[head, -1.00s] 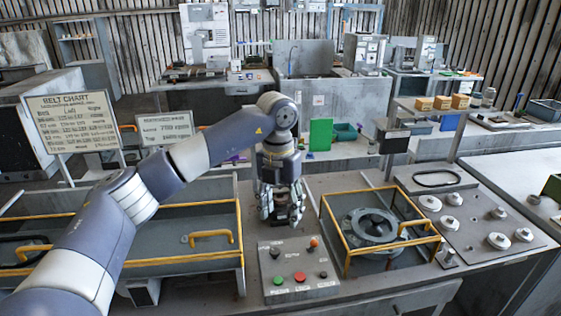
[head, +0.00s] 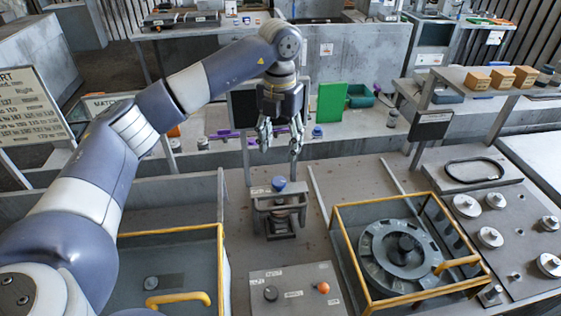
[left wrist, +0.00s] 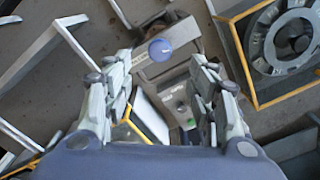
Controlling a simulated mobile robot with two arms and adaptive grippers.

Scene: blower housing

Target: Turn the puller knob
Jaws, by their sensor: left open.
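The puller (head: 280,208) is a small dark metal device on the bench, with a blue knob (head: 279,184) on its top, which I take as the puller knob. The knob also shows in the left wrist view (left wrist: 160,50), beyond and between the fingertips. My left gripper (head: 280,150) is open and empty, fingers pointing down. In the head view its fingertips appear just above the knob, apart from it; the exact gap is hard to tell. In the left wrist view the fingers (left wrist: 160,75) are spread wide. My right gripper is not in view.
A yellow-framed housing with a round rotor (head: 402,250) stands right of the puller. A control panel (head: 292,292) with an orange button lies in front. A yellow-railed tray (head: 170,233) is at left. Metal discs (head: 490,237) lie on the right panel.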

